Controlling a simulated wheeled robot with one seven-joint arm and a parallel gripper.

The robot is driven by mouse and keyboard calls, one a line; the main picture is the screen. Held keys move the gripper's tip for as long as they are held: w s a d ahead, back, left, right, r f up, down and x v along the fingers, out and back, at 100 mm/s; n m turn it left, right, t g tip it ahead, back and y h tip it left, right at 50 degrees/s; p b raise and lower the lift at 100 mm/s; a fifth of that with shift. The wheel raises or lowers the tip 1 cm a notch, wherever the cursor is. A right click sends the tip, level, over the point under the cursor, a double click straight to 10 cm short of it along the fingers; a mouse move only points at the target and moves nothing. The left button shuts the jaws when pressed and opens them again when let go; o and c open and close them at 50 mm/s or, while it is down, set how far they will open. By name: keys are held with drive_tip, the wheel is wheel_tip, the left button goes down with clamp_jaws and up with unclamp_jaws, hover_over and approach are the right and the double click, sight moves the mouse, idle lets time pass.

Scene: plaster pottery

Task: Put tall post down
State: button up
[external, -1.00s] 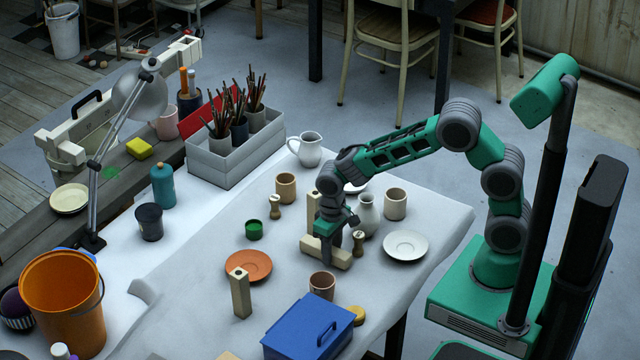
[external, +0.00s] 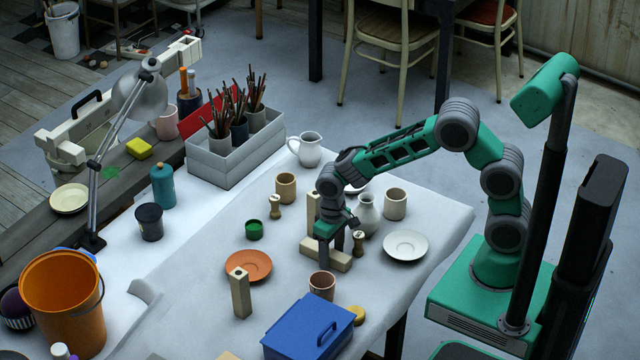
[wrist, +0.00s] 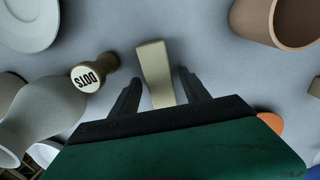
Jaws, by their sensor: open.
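A pale wooden post (external: 338,260) lies on its side on the white table, below my gripper (external: 333,252). In the wrist view the post (wrist: 157,72) lies between the two fingertips of my gripper (wrist: 163,90), with a gap on each side. The jaws are open and hold nothing. Part of the post is hidden behind the fingers and gripper body. Another wooden post (external: 240,294) stands upright at the front left, and one more upright wooden piece (external: 312,206) shows partly behind my gripper.
A stamp (external: 358,242) stands close right of the gripper, with a vase (external: 367,216) behind and a white plate (external: 405,246) to the right. A brown cup (external: 322,285), blue box (external: 308,328) and orange saucer (external: 248,265) are nearby. The table's right corner is clear.

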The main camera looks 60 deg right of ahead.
sight(332, 253)
wheel_tip(332, 253, up, 12)
drive_tip(key=s+d+r+t, duration=0.1)
drive_tip(key=s+d+r, duration=0.3)
drive_tip(key=s+d, duration=0.2)
drive_tip(key=shift+s+d+t+b, duration=0.15)
drive_tip(key=shift+d+t+b, duration=0.2)
drive_tip(key=shift+d, duration=0.45)
drive_tip(key=shift+o, duration=0.4)
drive_tip(key=s+d+t, duration=0.1)
drive_tip(key=s+d, duration=0.4)
drive_tip(key=s, duration=0.3)
drive_tip(key=shift+d+f, duration=0.2)
drive_tip(key=shift+f, duration=0.15)
drive_tip(key=shift+s+d+f+t, duration=0.15)
drive_tip(key=shift+s+t, duration=0.1)
drive_tip(key=shift+s, duration=0.1)
